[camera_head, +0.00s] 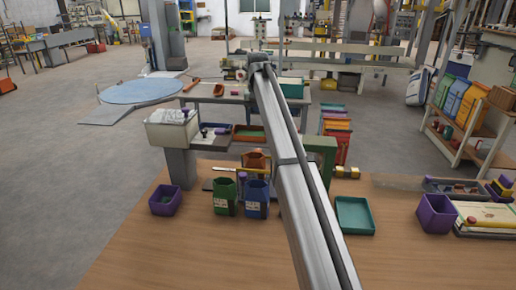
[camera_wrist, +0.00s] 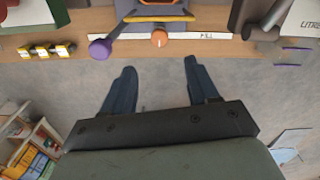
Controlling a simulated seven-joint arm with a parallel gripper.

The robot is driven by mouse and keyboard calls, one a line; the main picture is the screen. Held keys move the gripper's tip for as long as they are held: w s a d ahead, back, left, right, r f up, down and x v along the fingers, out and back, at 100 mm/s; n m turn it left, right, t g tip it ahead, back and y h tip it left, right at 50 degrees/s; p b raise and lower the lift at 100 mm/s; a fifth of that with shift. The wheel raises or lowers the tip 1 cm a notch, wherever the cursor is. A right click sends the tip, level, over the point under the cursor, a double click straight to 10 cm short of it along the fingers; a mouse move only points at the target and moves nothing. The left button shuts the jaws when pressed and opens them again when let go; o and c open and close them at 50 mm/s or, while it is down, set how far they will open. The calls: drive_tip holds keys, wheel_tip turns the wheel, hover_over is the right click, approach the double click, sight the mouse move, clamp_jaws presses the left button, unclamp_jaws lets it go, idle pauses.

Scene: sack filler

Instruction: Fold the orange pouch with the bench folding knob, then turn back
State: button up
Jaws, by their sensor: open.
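An orange pouch (camera_head: 256,159) stands behind the green and blue pouches in the head view, partly hidden by them and by my arm. In the wrist view, an orange knob (camera_wrist: 159,38) sits on the bench's white edge strip, and a purple knob (camera_wrist: 100,49) on a stem sits to its left. I cannot tell which is the folding knob. My gripper (camera_wrist: 160,67) is open and empty. Its two dark fingers point toward the bench edge, with the orange knob ahead of the gap between them and apart from both. My gripper is not clearly visible in the head view.
Green pouch (camera_head: 224,196) and blue pouch (camera_head: 257,199) stand on the wooden table. A purple bin (camera_head: 165,200) is left, a teal tray (camera_head: 355,215) right. Small yellow-black blocks (camera_wrist: 45,50) sit left of the knobs. Grey floor lies below the bench edge.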

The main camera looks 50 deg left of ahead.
sight(258, 150)
wheel_tip(258, 150, down, 12)
drive_tip(key=shift+r, duration=0.1)
idle(0.4)
drive_tip(key=c, duration=1)
